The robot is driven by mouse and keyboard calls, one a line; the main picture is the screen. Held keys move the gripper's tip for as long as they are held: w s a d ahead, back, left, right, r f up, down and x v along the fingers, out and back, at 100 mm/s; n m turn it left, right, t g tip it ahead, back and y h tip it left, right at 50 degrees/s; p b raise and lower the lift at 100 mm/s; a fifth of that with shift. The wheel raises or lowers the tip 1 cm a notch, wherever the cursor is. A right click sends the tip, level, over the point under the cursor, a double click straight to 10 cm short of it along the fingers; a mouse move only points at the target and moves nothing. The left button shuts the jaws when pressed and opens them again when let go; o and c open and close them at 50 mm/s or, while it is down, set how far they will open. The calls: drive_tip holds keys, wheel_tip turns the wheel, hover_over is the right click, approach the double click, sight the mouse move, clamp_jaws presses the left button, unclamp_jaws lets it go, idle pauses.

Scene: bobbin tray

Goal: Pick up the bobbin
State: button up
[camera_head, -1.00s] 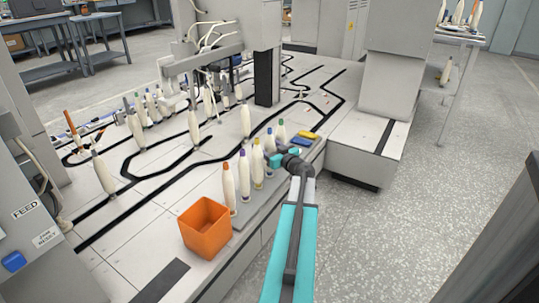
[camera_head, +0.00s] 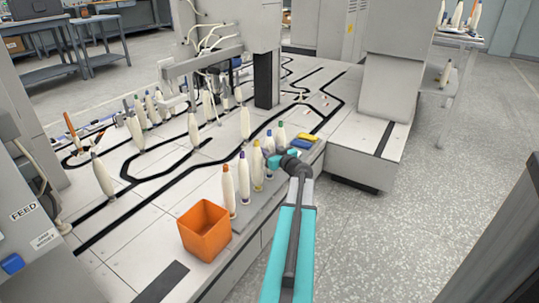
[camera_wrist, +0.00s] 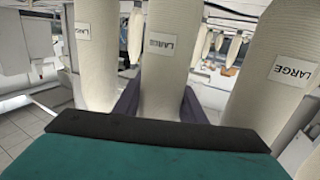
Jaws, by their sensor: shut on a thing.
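A row of cream, upright bobbins stands along the near edge of the machine bed, with tips of orange, purple, yellow, blue and green. My gripper (camera_head: 271,159) is at the blue-tipped bobbin (camera_head: 269,146), between the yellow-tipped bobbin (camera_head: 257,166) and the green-tipped bobbin (camera_head: 281,136). In the wrist view, the dark fingers (camera_wrist: 160,105) are shut on the middle bobbin (camera_wrist: 170,62), which carries a LARGE label and looks upright. Its lower part is hidden behind my gripper. A labelled bobbin stands close on each side.
An orange bin (camera_head: 205,230) stands at the near end of the row. A yellow and a blue block (camera_head: 305,140) lie beyond the green-tipped bobbin. More bobbins (camera_head: 193,128) stand on the bed behind. The speckled floor (camera_head: 400,240) on the right is clear.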

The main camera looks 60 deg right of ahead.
drive_tip(key=shift+r, duration=0.1)
wheel_tip(320, 180, up, 10)
drive_tip(key=p, duration=0.3)
drive_tip(key=shift+p, duration=0.35)
idle(1.7)
